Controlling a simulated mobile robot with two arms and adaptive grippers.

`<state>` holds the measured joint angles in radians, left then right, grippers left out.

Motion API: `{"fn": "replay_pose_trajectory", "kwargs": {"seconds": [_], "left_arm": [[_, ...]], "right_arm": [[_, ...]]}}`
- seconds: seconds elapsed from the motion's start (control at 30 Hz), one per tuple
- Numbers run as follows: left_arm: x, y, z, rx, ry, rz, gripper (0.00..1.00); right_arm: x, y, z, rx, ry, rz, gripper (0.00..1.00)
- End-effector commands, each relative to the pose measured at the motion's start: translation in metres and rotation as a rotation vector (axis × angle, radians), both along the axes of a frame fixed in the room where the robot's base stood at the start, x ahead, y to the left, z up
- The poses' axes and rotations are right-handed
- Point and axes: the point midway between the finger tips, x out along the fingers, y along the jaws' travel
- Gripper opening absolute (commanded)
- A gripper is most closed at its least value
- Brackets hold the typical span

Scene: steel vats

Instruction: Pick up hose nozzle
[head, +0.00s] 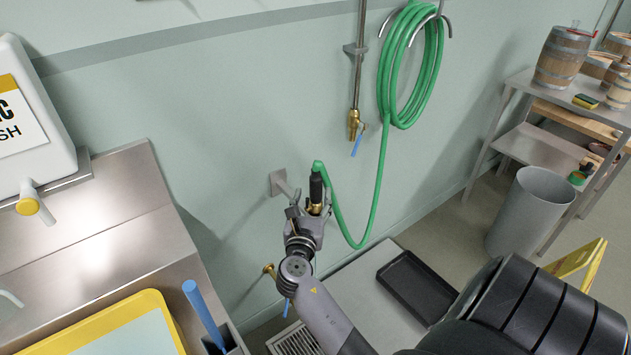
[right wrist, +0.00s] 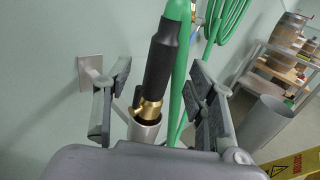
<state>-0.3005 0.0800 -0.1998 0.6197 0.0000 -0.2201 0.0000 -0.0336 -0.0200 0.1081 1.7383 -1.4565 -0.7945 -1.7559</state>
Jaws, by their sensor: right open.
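The hose nozzle (head: 316,190) has a black grip and a brass end, with the green hose (head: 368,215) joined at its top. It stands upright in a metal holder on the wall (head: 280,182). In the right wrist view the nozzle (right wrist: 160,65) rests with its brass end in the holder's tube (right wrist: 143,130). My right gripper (head: 309,213) is open at the nozzle. In the right wrist view its fingers (right wrist: 158,95) stand on either side of the nozzle, with gaps on both sides. My left gripper is not in view.
The coiled hose hangs on a wall hook (head: 430,22) beside a pipe with a brass valve (head: 354,122). A steel counter with a yellow tray (head: 165,318) is at left. A black tray (head: 416,287) lies below at right. A grey bin (head: 530,210) and yellow floor sign (head: 580,262) stand further right.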

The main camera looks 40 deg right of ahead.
Motion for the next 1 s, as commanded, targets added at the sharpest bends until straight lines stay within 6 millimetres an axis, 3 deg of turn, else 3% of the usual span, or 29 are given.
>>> {"fn": "replay_pose_trajectory", "kwargs": {"seconds": [0.43,0.73,1.0], "left_arm": [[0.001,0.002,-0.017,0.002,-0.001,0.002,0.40],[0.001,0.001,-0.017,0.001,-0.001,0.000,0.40],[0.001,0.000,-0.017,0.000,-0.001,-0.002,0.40]], "right_arm": [[0.031,-0.040,-0.002,-0.002,-0.001,0.000,0.51],[0.034,-0.044,-0.001,-0.001,0.001,0.000,0.51],[0.034,-0.044,-0.001,-0.001,0.001,0.000,0.33]]}}
